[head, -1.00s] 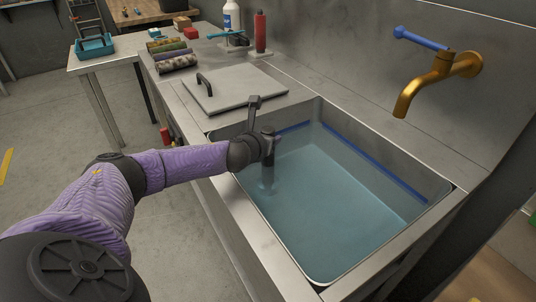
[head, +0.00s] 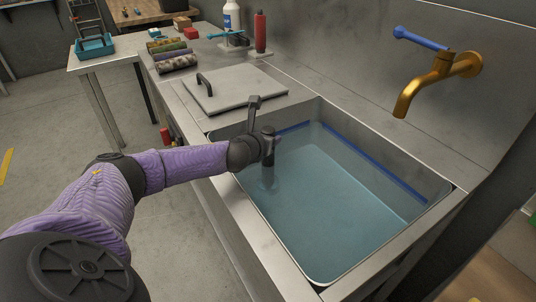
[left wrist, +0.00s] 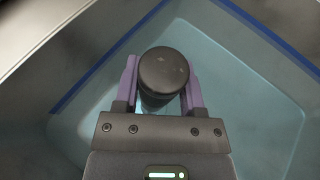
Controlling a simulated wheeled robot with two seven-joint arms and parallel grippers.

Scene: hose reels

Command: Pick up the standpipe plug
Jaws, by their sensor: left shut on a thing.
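The standpipe plug (head: 268,165) is a dark upright cylinder in the water-filled sink (head: 400,222), near its left wall. Its lower part is under water. My left gripper (head: 266,147) reaches over the sink's left rim and is shut on the plug's upper part. In the left wrist view the plug's round dark top (left wrist: 164,72) sits between the two purple fingers of my left gripper (left wrist: 163,84). Whether the plug's foot touches the sink floor is hard to tell through the water. My right gripper is not in view.
A brass tap (head: 425,84) with a blue lever hangs over the sink's far right side. A flat grey lid with a handle (head: 236,90) lies on the counter behind the sink.

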